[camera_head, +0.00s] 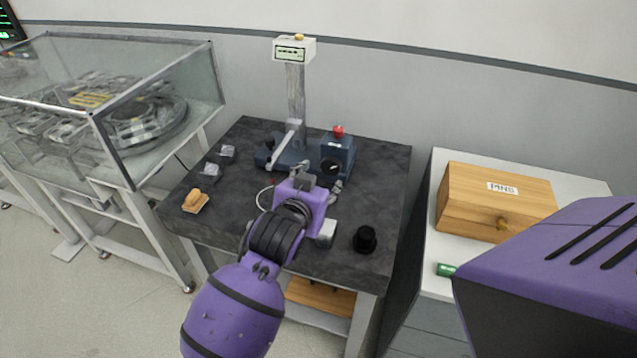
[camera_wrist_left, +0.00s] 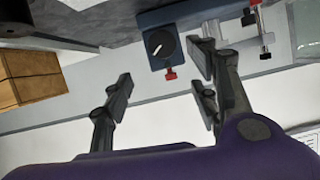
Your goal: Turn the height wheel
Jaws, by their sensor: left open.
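A blue instrument stand (camera_head: 290,163) with a grey column stands at the back of the dark table. A blue box (camera_head: 337,150) at its right bears a round black knob (camera_head: 331,167) and a red button on top. I cannot tell for sure that this knob is the height wheel. In the left wrist view the knob (camera_wrist_left: 162,44) has a white mark and lies beyond the fingers. My left gripper (camera_head: 318,182) is open and empty, in front of the stand and apart from the knob; it also shows in the left wrist view (camera_wrist_left: 160,82). My right gripper is out of view.
The dark table (camera_head: 230,225) bears a black cylinder (camera_head: 365,239), a small orange-brown piece (camera_head: 195,201) and small clear items at the left. A wooden box (camera_head: 495,203) and a green item (camera_head: 446,269) are on the right cabinet. A glass case (camera_head: 155,120) stands left.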

